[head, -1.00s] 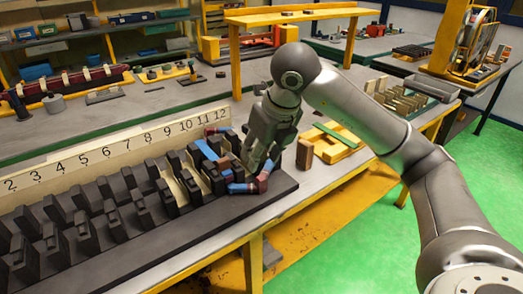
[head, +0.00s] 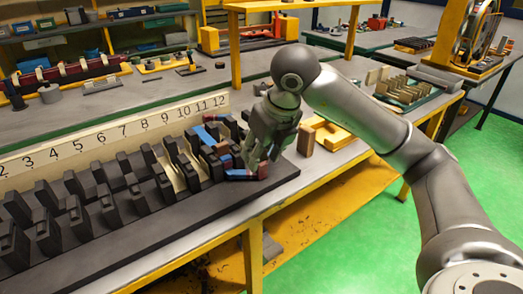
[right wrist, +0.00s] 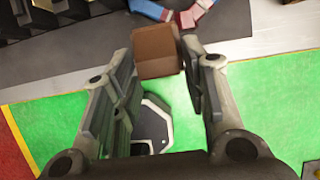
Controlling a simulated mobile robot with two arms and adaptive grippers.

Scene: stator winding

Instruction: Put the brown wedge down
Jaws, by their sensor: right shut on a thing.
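The brown wedge (right wrist: 157,50) is a small brown block between the fingertips of my right gripper (right wrist: 162,62) in the right wrist view. The gripper is shut on it. In the head view my right gripper (head: 262,155) points down over the right end of the dark slotted stator block (head: 130,225). The wedge is mostly hidden there by the fingers. Blue and red-brown coil pieces (head: 243,173) lie at that end, close to the fingertips. They also show at the top of the right wrist view (right wrist: 175,12). My left gripper is not in view.
A brown block (head: 306,140) stands on the bench right of the gripper, beside a yellow fixture (head: 330,137). A numbered board (head: 130,135) runs behind the slots. The bench's front edge is close, with green floor (head: 340,250) below.

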